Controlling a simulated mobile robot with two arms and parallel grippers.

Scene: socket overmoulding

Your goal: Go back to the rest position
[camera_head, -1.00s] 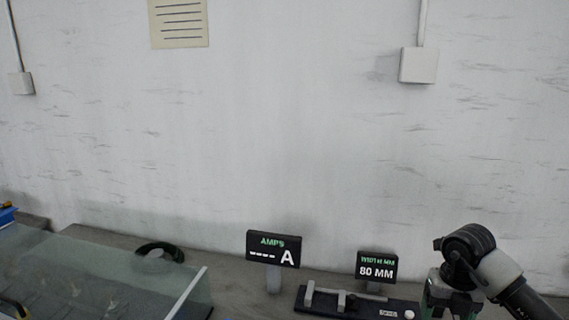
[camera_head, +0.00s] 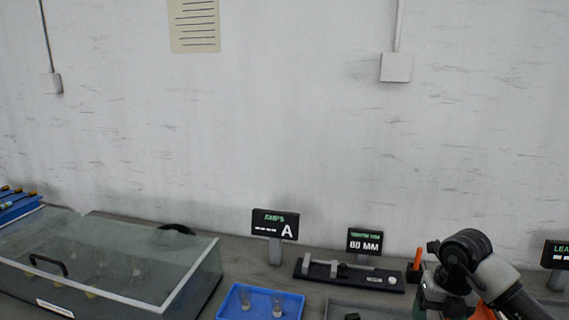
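My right arm (camera_head: 483,270) comes in at the lower right of the head view, with its wrist above the bench. The fingers of my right gripper are not clearly visible; the wrist and the frame edge hide them. My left arm and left gripper are not in view.
A glass-lidded box (camera_head: 205,272) stands at the left, beside a blue rack (camera_head: 18,208). A blue tray (camera_head: 233,303) holds two small clear parts.

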